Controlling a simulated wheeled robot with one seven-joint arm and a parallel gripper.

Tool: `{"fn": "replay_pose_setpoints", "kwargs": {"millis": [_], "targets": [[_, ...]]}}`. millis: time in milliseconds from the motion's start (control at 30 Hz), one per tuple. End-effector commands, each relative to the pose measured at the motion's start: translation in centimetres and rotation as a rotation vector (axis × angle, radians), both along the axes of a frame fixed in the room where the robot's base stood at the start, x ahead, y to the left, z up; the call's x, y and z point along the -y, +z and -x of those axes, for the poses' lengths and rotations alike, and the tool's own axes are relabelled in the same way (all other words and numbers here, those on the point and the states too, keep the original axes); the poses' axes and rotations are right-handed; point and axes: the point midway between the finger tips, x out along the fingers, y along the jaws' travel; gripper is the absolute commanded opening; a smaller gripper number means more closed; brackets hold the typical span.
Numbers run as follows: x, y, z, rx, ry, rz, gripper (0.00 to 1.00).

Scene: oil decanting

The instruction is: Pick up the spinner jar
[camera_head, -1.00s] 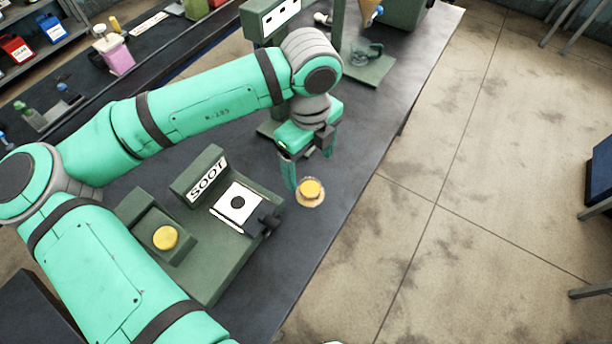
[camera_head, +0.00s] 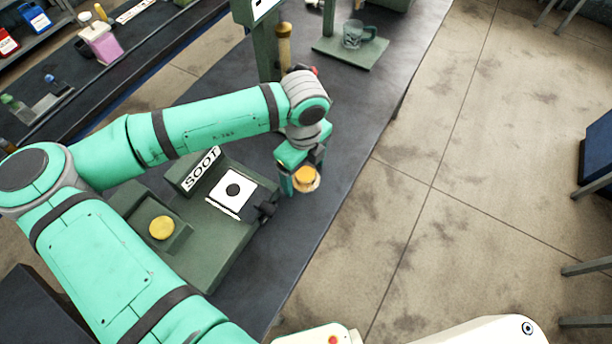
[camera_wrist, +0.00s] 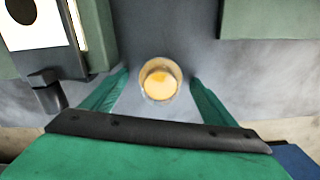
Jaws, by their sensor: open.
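A small clear jar with an orange-yellow top (camera_head: 306,178), which I take as the spinner jar, stands on the dark bench right of the SOOT device. In the wrist view the jar (camera_wrist: 160,78) is seen from above, between the two green fingers. My gripper (camera_head: 303,182) is open and over the jar, with a finger on each side. In the wrist view the gripper (camera_wrist: 160,84) shows a gap between each finger and the jar. Part of the jar is hidden by the gripper in the head view.
The green SOOT device (camera_head: 215,225) with a white plate and dark knob (camera_head: 266,210) is close left of the jar. A yellow disc (camera_head: 162,228) sits in its block. A clear mug (camera_head: 353,36) stands on a green base (camera_head: 350,54) farther back. Bench to the right is clear.

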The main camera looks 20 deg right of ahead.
Motion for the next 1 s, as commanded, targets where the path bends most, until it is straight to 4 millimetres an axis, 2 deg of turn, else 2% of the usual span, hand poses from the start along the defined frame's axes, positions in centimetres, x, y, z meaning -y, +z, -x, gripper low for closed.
{"fn": "replay_pose_setpoints", "kwargs": {"millis": [267, 467, 500, 1000], "targets": [[0.19, -0.37, 0.03, 0.0, -0.004, 0.0, 0.8], [0.22, -0.36, 0.04, 0.0, -0.005, 0.0, 0.34], [0.22, -0.36, 0.04, 0.0, -0.005, 0.0, 0.33], [0.26, 0.1, 0.01, 0.001, -0.005, 0.0, 0.32]]}}
